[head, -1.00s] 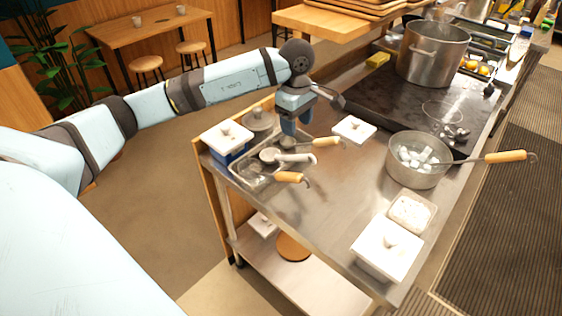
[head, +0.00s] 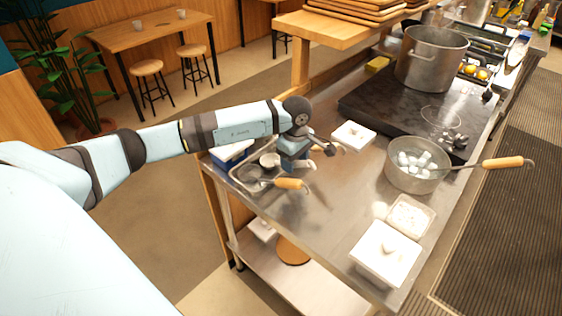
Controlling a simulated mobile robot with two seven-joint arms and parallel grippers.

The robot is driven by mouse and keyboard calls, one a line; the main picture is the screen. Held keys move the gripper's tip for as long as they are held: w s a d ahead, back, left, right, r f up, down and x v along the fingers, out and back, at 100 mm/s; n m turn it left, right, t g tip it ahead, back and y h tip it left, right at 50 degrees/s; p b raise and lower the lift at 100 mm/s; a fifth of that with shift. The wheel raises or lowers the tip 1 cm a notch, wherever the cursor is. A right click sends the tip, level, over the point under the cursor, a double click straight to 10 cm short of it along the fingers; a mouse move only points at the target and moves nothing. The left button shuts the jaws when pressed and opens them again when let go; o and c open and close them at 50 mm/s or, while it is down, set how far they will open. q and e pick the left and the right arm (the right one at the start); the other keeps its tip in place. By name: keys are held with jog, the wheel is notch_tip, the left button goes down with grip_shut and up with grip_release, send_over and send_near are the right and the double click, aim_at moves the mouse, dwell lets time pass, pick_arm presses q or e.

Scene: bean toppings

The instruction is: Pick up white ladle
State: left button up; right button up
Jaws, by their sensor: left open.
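The cup of a pale ladle (head: 269,160), which looks like the white ladle, shows at the metal tray (head: 240,180) on the left of the steel counter. The white ladle's handle is mostly hidden by my left gripper. My left gripper (head: 297,167) is open and points down over the tray's right side, beside that cup. I cannot tell whether its fingers are around the handle. A ladle with a wooden handle (head: 291,183) lies just in front of the gripper. My right gripper is not in view.
A blue container with a white lid (head: 230,153) stands behind the tray. A white-lidded box (head: 353,135) is to the right. A pot of white cubes (head: 414,178) stands further right, with lidded box (head: 385,252) in front. The middle of the counter is clear.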

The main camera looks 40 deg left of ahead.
pick_arm(q)
jog(key=shift+f, duration=0.6)
grip_shut()
jog(key=shift+r, duration=0.1)
